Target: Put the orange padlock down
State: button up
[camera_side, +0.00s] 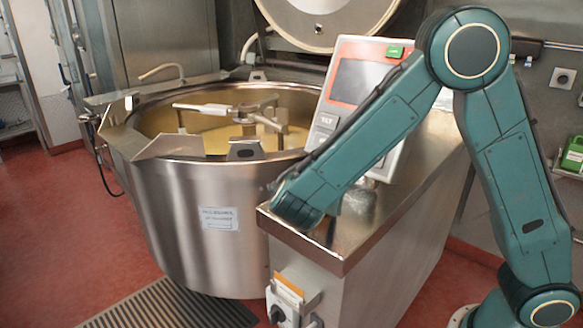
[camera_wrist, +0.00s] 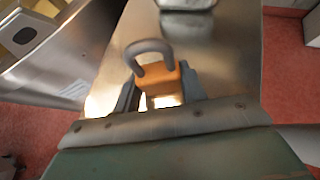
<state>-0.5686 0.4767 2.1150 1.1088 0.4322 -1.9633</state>
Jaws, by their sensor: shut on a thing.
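The orange padlock (camera_wrist: 160,80) with its grey U-shaped shackle shows in the wrist view, between the two dark fingers of my gripper (camera_wrist: 158,84). The fingers are shut on its orange body, and the shackle points away from the wrist. Bare steel counter top (camera_wrist: 135,35) shows behind and around the padlock; I cannot tell whether it touches the counter. In the side view my wrist is low over the near left end of the counter (camera_side: 345,243). The fingers and the padlock are hidden there.
A large steel kettle (camera_side: 200,200) with a stirrer stands left of the counter. A control panel (camera_side: 362,85) rises behind my arm. A clear, shiny object (camera_side: 357,200) lies on the counter. A rotary switch (camera_side: 278,313) with an orange label is on the counter's front face.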

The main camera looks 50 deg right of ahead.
jog(key=shift+f, duration=0.25)
jog(key=o, duration=1)
jog(key=shift+f, duration=0.15)
jog(key=shift+a+r, duration=0.15)
jog(key=shift+r, duration=0.1)
jog(key=v, duration=1.1)
jog(key=shift+s+a+r, duration=0.2)
jog(key=shift+r, duration=0.1)
jog(key=shift+d, duration=0.1)
